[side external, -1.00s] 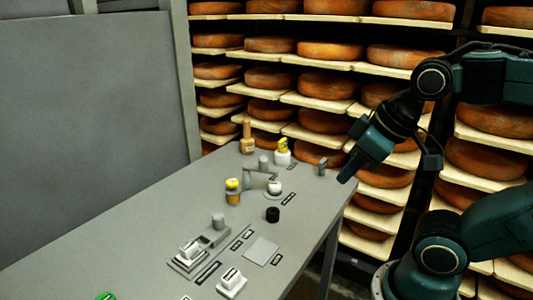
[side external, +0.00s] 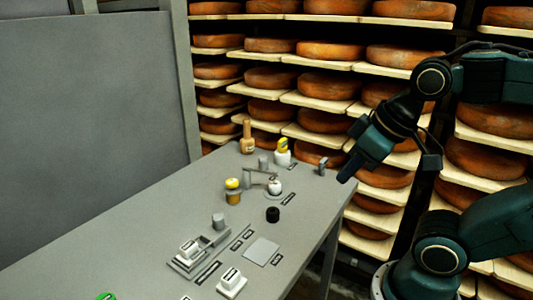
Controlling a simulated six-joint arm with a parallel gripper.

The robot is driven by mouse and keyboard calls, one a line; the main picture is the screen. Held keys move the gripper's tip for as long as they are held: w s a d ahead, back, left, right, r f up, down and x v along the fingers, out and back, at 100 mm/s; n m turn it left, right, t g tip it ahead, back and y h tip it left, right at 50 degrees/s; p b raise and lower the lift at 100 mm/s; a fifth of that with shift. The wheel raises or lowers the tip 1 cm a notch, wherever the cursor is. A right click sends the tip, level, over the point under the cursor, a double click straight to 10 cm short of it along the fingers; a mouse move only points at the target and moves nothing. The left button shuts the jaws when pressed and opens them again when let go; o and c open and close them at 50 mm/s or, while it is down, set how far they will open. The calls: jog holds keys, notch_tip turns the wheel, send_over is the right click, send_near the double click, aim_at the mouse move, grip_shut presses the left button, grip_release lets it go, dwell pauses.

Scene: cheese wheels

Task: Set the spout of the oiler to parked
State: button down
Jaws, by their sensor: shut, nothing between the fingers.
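A small fixture with a round pale base and a white knob (side external: 274,187) stands on the grey table, right of the middle. A thin grey arm (side external: 258,172), which looks like the oiler's spout, reaches left from it towards a yellow-topped brass jar (side external: 233,190). I cannot tell which labelled position the spout points at; the labels are too small to read. My gripper (side external: 345,179) is shut and empty, above and beyond the table's right edge, apart from the fixture.
A wooden-handled tool (side external: 247,138) and a yellow-and-white bottle (side external: 282,152) stand at the back of the table (side external: 140,235). A black knob (side external: 272,214) lies in front of the fixture. Cheese shelves stand behind.

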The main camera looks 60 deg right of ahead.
jog(key=c, duration=1.3)
grip_release()
jog(key=shift+w+r, duration=0.2)
jog(key=shift+o, duration=1)
jog(key=shift+w+d+r, duration=0.1)
jog(key=shift+w+r, duration=0.05)
jog(key=shift+w, duration=0.1)
jog(key=w+d+r+m+g, duration=0.2)
jog(key=w+d+r, duration=0.1)
jog(key=w, duration=0.6)
jog(key=w+d+r+m+g, duration=0.15)
jog(key=w+d, duration=0.25)
jog(key=w, duration=0.4)
jog(key=w+d+f+m+g, duration=0.2)
jog(key=w+d+f+m, duration=0.2)
jog(key=w+d+f, duration=0.4)
jog(key=w+d, duration=0.4)
jog(key=w, duration=0.2)
jog(key=shift+w+d+m, duration=0.2)
jog(key=shift+m, duration=0.15)
jog(key=shift+f, duration=0.2)
